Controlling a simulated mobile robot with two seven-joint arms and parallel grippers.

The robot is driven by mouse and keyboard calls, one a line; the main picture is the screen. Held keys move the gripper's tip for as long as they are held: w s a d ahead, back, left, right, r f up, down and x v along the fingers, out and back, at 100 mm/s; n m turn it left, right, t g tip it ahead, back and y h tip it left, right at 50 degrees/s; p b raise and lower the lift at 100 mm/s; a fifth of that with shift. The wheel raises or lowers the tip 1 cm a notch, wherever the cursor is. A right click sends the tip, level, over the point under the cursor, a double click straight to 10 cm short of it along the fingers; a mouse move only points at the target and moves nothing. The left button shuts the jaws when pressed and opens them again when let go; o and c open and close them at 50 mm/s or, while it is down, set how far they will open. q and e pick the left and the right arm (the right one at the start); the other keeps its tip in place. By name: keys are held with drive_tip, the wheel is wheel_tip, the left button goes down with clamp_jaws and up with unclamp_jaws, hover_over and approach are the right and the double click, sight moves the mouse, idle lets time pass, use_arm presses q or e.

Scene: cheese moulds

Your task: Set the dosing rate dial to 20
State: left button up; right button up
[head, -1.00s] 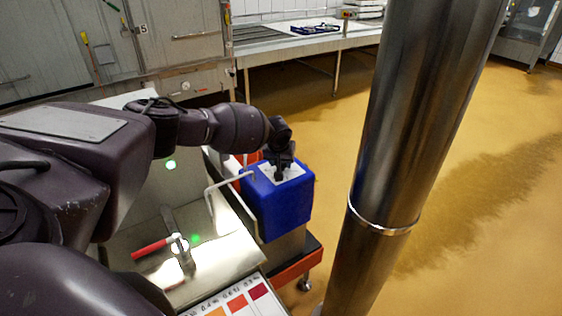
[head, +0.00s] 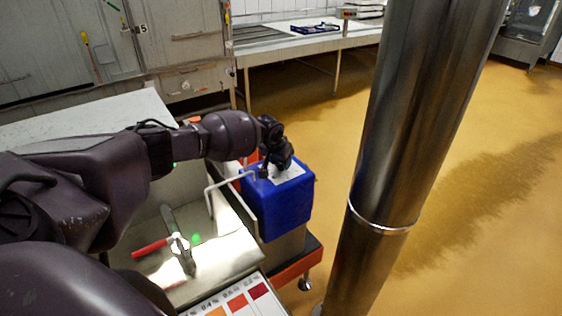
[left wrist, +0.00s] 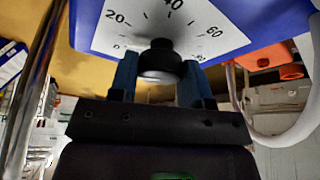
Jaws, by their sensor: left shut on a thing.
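The dosing unit is a blue box (head: 280,208) with a white dial plate (head: 290,174) on its top. In the left wrist view the dial plate (left wrist: 122,38) shows a printed scale with 20, 40 and 60 legible. The black dial knob (left wrist: 160,50) stands at the plate's edge nearest the gripper in that view. My left gripper (left wrist: 158,72) is shut on the knob, one finger on each side. In the head view my left gripper (head: 268,168) is over the top of the blue box. The knob's pointer cannot be made out. My right gripper is out of view.
A thick steel column (head: 415,120) stands right of the box. A bent white pipe (head: 212,190) and a red-handled valve (head: 150,248) are left of it. The box is on an orange-edged cart (head: 300,265). Open yellow floor (head: 480,200) lies to the right.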

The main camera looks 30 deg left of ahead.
use_arm(q)
drive_tip(key=m+b, duration=0.1)
drive_tip(key=m, duration=0.1)
drive_tip(key=m+h+b, duration=0.1)
drive_tip(key=m, duration=0.1)
drive_tip(key=shift+a+f+h, duration=0.1)
drive_tip(key=shift+f+h, duration=0.2)
drive_tip(key=shift+f, duration=0.05)
drive_tip(key=shift+r+m+g+h+b, duration=0.1)
drive_tip(key=shift+m+g+h+b, duration=0.2)
drive_tip(key=shift+m+b, duration=0.55)
drive_tip(key=shift+r+m, duration=0.1)
drive_tip(key=shift+m, duration=0.35)
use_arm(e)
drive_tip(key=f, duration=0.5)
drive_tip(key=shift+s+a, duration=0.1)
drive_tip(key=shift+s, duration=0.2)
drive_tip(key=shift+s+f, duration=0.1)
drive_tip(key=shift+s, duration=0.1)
use_arm(q)
drive_tip(key=o, duration=0.9)
drive_tip(key=shift+a, duration=0.1)
drive_tip(key=shift+r, duration=0.1)
